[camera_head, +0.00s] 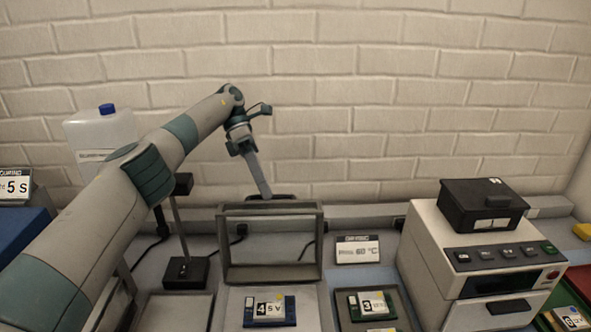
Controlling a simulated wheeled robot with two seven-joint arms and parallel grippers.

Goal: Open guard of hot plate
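A grey rectangular frame with a see-through pane, which looks like the guard (222,245), stands upright at the middle of the bench. A dark handle-like piece shows at its top edge. My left gripper (266,192) reaches down from above, with its pale fingers at this top edge. The fingers overlap in this view, so their gap and any contact with the handle cannot be told. A small sign (358,250) reading 60 °C stands right of the frame. The hot plate itself cannot be clearly made out. My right gripper is out of view.
A white device with a black-lidded box (484,207) stands at the right. Labelled trays (375,308) lie in front. A black-based stand (186,272) and a blue-capped jug (104,130) are at the left, partly behind my arm. A brick wall closes the back.

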